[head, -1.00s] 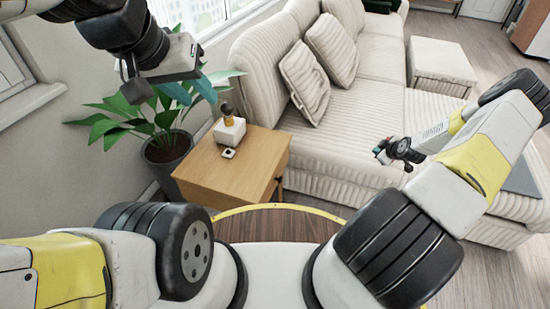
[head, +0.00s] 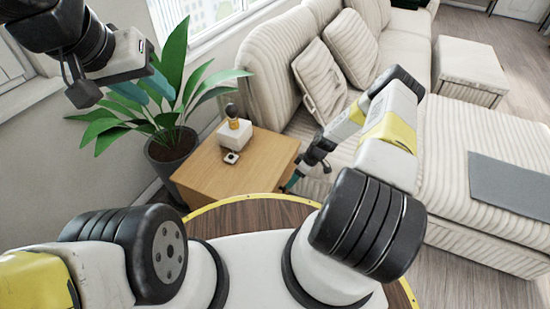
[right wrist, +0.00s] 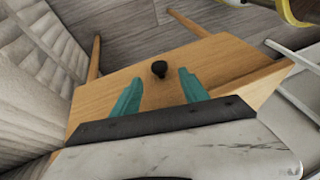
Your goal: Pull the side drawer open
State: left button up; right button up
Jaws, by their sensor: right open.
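The wooden side table (head: 225,175) stands between the plant and the sofa. Its drawer front (right wrist: 105,97) faces my right wrist camera and looks shut. A small dark round knob (right wrist: 159,69) sticks out of it. My right gripper (right wrist: 160,76) is open, with teal fingers on either side of the knob in that view. I cannot tell whether the fingers reach around it. In the head view the right gripper (head: 290,184) is at the table's right side, and the knob is hidden. My left gripper (head: 145,92) is raised at the upper left, empty, its teal fingers apart.
A white box-like item (head: 234,134) and a small pale object (head: 231,158) sit on the table top. A potted plant (head: 172,155) stands left of the table. The ribbed sofa (head: 265,75) is close behind and right, leaving little room around the right arm.

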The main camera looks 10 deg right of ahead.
jog(key=x, duration=0.6)
jog(key=shift+w+a+f, duration=0.1)
jog(key=shift+f, duration=0.15)
grip_shut()
